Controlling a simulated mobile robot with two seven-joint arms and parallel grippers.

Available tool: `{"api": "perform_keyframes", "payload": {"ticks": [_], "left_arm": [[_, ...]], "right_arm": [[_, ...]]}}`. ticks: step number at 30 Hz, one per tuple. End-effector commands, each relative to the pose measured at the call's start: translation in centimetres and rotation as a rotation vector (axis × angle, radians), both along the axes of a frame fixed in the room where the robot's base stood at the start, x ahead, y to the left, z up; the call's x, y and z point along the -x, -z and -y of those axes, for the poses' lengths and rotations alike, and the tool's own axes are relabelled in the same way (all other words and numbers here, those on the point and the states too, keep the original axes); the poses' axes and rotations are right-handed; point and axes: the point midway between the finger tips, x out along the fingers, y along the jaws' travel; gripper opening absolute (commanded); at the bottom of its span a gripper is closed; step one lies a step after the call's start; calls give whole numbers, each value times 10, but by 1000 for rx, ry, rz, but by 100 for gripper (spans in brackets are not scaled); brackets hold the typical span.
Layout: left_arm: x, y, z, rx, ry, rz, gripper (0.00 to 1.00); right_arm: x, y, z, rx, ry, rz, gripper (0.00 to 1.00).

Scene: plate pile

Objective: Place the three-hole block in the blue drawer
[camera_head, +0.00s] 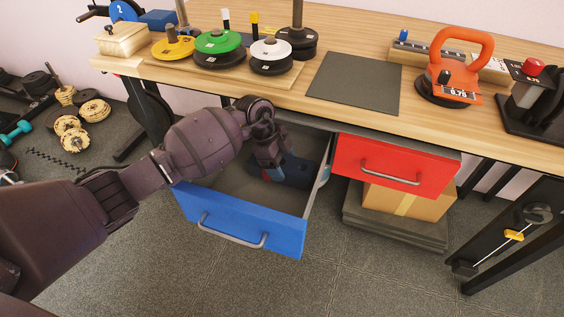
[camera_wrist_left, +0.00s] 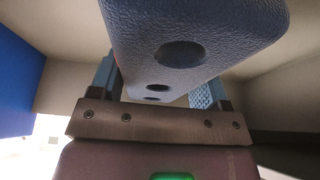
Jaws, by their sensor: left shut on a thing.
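The blue drawer (camera_head: 238,222) is pulled open below the table, with its blue front towards me and a grey inside. My left gripper (camera_head: 273,172) is down inside the drawer opening, near its right side. It is shut on the three-hole block (camera_head: 298,171), a dark blue block. In the left wrist view the block (camera_wrist_left: 195,35) shows large between the two fingers, with three round holes in a row. I cannot tell whether the block touches the drawer floor. My right gripper is not in view.
A red drawer (camera_head: 395,165) stands partly out to the right, above a cardboard box (camera_head: 405,203). Floor in front of the drawers is clear.

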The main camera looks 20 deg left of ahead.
Motion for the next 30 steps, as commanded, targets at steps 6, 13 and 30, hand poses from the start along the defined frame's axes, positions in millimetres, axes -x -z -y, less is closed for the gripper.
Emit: {"api": "perform_keyframes", "payload": {"ticks": [6, 13, 30], "left_arm": [[-1, 1, 0, 1, 0, 2, 40], [0, 2, 0, 0, 1, 1, 96], [-2, -28, -9, -2, -1, 10, 96]], "right_arm": [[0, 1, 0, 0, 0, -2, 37], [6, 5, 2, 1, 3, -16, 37], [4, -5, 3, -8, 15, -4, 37]]}}
